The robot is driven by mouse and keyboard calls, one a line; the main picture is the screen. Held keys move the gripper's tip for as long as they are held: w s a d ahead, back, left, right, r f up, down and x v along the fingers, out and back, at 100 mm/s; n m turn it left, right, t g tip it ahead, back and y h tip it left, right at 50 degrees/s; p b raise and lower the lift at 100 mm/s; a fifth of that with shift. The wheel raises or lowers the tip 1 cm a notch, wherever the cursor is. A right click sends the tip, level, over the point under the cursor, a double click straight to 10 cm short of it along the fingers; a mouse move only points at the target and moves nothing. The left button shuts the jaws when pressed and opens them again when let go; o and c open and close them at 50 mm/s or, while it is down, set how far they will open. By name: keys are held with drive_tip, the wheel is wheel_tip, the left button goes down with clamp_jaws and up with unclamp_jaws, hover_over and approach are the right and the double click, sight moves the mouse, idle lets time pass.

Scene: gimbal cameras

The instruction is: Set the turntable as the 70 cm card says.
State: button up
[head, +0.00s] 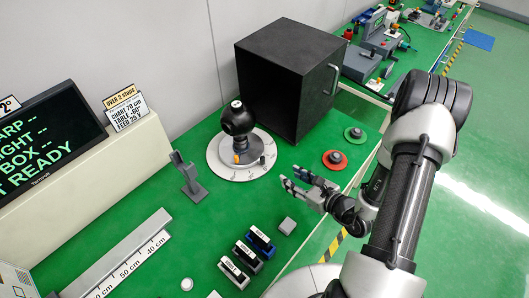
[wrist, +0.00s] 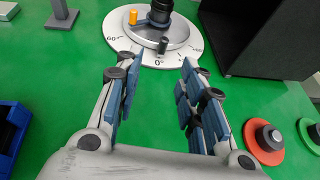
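The turntable (head: 220,160) is a pale round disc with a degree scale, at the back of the green bench. A black ball-shaped camera (head: 238,119) sits on it. In the wrist view the turntable (wrist: 118,47) shows "60" at left and "0°" at front. An orange peg (wrist: 133,17) stands left of the camera base, and a dark peg (wrist: 163,45) stands near the 0° mark. The card (head: 125,107) reads "CHART 70 cm", "TABLE -60°" and a partly legible feed line. My gripper (head: 292,177) is open and empty, short of the turntable's front edge.
A black box (head: 285,65) stands behind and right of the turntable. Red (head: 335,160) and green (head: 355,134) round knobs are at right. A grey stand (head: 188,178) is at left. Labelled blocks (head: 241,262) and a distance rail (head: 125,255) lie in front.

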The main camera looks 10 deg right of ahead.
drive_tip(key=f, duration=0.1)
drive_tip(key=b, duration=0.4)
approach(264, 160)
drive_tip(key=shift+h, duration=0.3)
drive_tip(key=x, duration=0.9)
drive_tip(key=shift+w+a+f, duration=0.1)
drive_tip(key=shift+w+a, duration=0.1)
drive_tip(key=shift+a, duration=0.1)
drive_tip(key=shift+c, duration=0.5)
clamp_jaws()
